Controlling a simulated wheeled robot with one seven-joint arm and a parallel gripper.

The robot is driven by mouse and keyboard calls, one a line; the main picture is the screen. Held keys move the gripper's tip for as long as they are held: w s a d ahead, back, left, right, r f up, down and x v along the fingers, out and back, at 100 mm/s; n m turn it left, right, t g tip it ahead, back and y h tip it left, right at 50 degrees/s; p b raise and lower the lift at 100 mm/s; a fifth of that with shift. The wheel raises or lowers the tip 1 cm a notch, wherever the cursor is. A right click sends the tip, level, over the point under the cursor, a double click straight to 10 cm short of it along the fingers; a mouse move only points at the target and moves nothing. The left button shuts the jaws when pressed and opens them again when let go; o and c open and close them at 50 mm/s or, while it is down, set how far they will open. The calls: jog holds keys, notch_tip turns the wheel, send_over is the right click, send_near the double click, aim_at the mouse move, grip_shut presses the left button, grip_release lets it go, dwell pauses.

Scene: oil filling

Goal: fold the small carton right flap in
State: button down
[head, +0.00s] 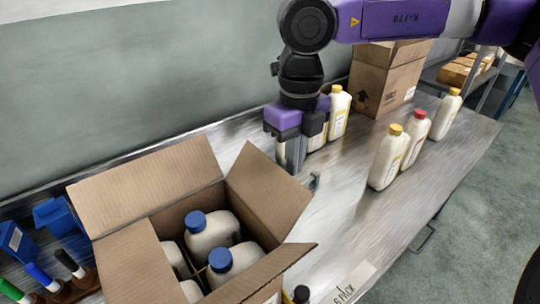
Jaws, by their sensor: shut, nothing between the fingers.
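The small carton (225,190) stands open at the lower left of the head view. Its right flap (268,192) stands up and leans outward. The far flap (150,186) stands up, and a left flap (136,264) and a near flap (262,277) are spread out. White bottles with blue caps (209,228) fill the inside. My gripper (300,175) points down just beyond the right flap's outer side, its fingers shut and empty.
White bottles with yellow caps (387,160) and a red-capped one (414,140) stand to the right on the metal table (345,220). Other bottles (338,115) are close behind my gripper. A closed carton (390,80) stands at the back. Blue tools and markers (40,275) are at left.

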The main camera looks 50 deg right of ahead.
jog(key=w+a+b, duration=0.2)
jog(key=a+b, duration=0.1)
jog(key=a, duration=0.5)
jog(key=w+a+b, duration=0.2)
jog(key=a+b, duration=0.2)
jog(key=a, duration=0.4)
jog(key=shift+w+a, duration=0.4)
jog(key=shift+f, duration=0.1)
